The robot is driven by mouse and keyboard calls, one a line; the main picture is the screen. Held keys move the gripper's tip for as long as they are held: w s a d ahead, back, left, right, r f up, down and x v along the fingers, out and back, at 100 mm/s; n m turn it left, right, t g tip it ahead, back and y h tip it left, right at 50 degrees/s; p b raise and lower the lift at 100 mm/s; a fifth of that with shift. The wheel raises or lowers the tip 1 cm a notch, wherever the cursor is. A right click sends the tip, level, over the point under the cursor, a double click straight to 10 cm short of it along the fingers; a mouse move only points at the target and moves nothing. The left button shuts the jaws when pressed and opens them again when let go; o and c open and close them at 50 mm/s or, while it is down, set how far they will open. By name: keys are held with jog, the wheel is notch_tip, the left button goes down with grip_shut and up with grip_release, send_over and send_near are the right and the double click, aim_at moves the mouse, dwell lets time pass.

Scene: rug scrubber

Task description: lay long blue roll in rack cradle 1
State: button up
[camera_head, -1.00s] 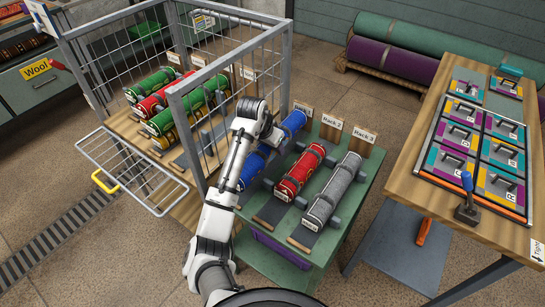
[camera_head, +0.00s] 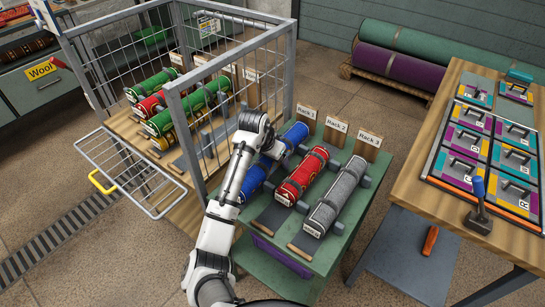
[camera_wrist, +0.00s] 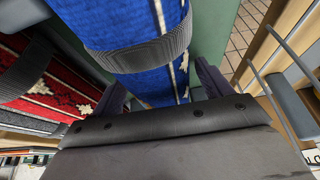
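The long blue roll (camera_head: 254,181) lies along the Rack 1 cradle, on the left of the green table (camera_head: 330,245), with its far end near the Rack 1 sign (camera_head: 306,113). My gripper (camera_head: 266,153) is over the middle of this roll and hides part of it. In the wrist view, the blue roll (camera_wrist: 145,80) with a grey strap runs between my two dark fingers (camera_wrist: 162,90). A green gap shows between the roll and the right finger, so my gripper looks open around it. Contact at the left finger is unclear.
A red roll (camera_head: 302,173) and a grey roll (camera_head: 337,195) lie in the neighbouring cradles. A wire cage (camera_head: 185,110) with several rolls stands close on the left. A workbench (camera_head: 412,188) with coloured samples is on the right, with floor between it and the green table.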

jog(key=b+v, duration=0.2)
jog(key=v, duration=1)
jog(key=shift+r, duration=0.15)
